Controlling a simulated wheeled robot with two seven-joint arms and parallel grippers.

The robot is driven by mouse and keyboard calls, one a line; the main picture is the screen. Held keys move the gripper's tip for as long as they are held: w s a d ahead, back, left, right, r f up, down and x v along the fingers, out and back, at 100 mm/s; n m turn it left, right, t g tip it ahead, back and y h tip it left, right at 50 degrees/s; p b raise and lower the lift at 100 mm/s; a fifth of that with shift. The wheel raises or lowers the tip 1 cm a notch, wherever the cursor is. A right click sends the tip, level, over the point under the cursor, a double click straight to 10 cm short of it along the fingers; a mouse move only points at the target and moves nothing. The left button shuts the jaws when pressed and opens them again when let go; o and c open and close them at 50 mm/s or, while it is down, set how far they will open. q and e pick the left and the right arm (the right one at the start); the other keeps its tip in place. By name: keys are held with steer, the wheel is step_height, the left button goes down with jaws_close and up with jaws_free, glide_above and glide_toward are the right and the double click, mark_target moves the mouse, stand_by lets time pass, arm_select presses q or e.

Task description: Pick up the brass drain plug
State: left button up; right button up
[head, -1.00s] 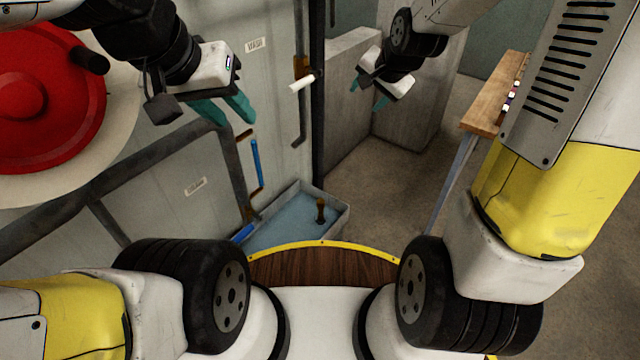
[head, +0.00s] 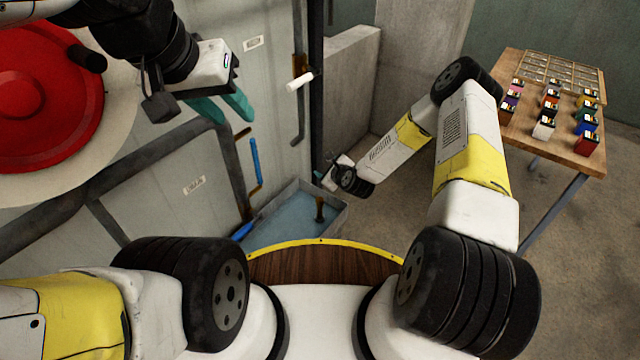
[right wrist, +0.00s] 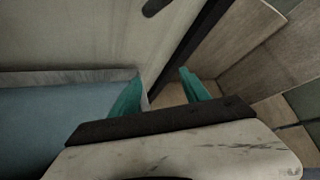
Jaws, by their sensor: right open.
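The brass drain plug (head: 319,209) stands upright in the shallow basin (head: 342,224) of bluish water, towards its right end. My right gripper (head: 321,178) is just above the basin's far right edge, apart from the plug and above it in the head view. In the right wrist view its teal fingers (right wrist: 163,88) are apart with nothing between them. The basin water (right wrist: 50,115) shows at the left there; I cannot see the plug in that view. My left gripper (head: 224,106) is open and empty, in front of the grey panel.
A red wheel (head: 45,95) is at the far left. A dark pipe (head: 110,165) and a blue-handled lever (head: 255,163) are by the panel. A wooden table (head: 555,140) with several coloured boxes stands at the right. The floor between basin and table is clear.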

mark_target(319, 197)
steer(key=s+f+m+h, duration=0.1)
steer(key=s+f+m, duration=0.1)
steer(key=f+m, duration=0.1)
steer(key=s+a+f+m+t, duration=0.1)
steer(key=s+f+m, duration=0.1)
steer(key=f+m, duration=0.2)
steer(key=s+f+m+t+h, duration=0.1)
steer(key=s+f+m, duration=0.1)
steer(key=f, duration=0.3)
steer(key=shift+s+a+f+m+h, duration=0.1)
steer(key=shift+a+f+m+h, duration=0.2)
steer(key=shift+m, duration=0.4)
steer(key=x, duration=0.7)
steer(key=shift+w+d+f, duration=0.25)
steer(key=shift+f, duration=0.05)
steer(key=shift+c, duration=0.2)
jaws_close()
